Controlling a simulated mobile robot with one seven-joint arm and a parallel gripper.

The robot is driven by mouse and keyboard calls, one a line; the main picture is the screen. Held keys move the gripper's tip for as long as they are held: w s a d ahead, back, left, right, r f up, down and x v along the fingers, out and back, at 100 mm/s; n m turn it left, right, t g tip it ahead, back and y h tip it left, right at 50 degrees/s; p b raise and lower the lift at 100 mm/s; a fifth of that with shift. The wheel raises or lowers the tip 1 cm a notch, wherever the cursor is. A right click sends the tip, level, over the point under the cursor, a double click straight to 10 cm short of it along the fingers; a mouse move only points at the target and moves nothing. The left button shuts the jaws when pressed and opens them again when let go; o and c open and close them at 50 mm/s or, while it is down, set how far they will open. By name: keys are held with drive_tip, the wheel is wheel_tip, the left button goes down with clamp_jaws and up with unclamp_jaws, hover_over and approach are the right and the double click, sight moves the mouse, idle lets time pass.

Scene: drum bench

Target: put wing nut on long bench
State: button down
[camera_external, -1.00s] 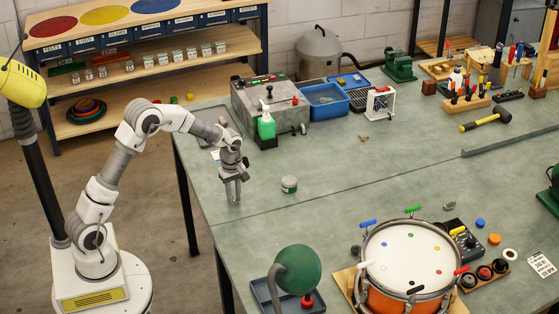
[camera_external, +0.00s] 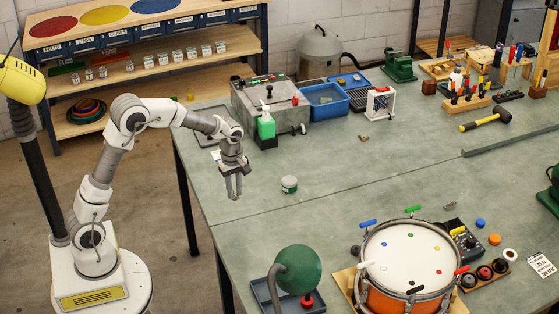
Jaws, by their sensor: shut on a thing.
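The long bench (camera_external: 330,215) is the large grey-green work surface. The fingertips look close above the bench, but I cannot tell the exact gap. A small brassy piece (camera_external: 364,138) lies on the bench farther back; its shape is unclear.
A grey machine box (camera_external: 270,100), a green bottle (camera_external: 266,128) and a blue bin (camera_external: 327,100) stand behind my gripper. A drum (camera_external: 405,255) and a green ball-shaped thing (camera_external: 298,268) stand at the front. The bench middle is mostly clear.

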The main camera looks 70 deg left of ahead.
drive_tip(key=s+d+r, duration=0.1)
drive_tip(key=d+r, duration=0.3)
drive_tip(key=d, duration=0.2)
drive_tip(key=s+d+f+m+p, duration=0.1)
drive_tip(key=f+m, duration=0.1)
drive_tip(key=m, duration=0.3)
drive_tip(key=s+d+f+m+p, duration=0.1)
drive_tip(key=d+f+m, duration=0.1)
drive_tip(key=m, duration=0.3)
drive_tip(key=s+d+f+m+p, duration=0.1)
drive_tip(key=s+f+m+p, duration=0.1)
drive_tip(key=m, duration=0.3)
drive_tip(key=shift+d+f+m, duration=0.15)
drive_tip(key=shift+d+m, duration=0.15)
drive_tip(key=shift+d, duration=0.1)
drive_tip(key=m, duration=0.2)
drive_tip(key=s+d+f+m, duration=0.1)
drive_tip(key=m, duration=0.1)
drive_tip(key=shift+s+f+p, duration=0.15)
drive_tip(key=shift+s+p, duration=0.05)
drive_tip(key=shift+p, duration=0.2)
drive_tip(key=w+d+r+m+p, duration=0.2)
drive_tip(key=d, duration=0.9)
drive_tip(key=w+d+r+m+p, duration=0.2)
drive_tip(key=d+m, duration=0.1)
drive_tip(key=d, duration=0.8)
drive_tip(key=shift+w+d+f+b, duration=0.1)
drive_tip(key=shift+f+b, duration=2)
drive_tip(key=shift+f, duration=1.3)
drive_tip(key=shift+f, duration=0.35)
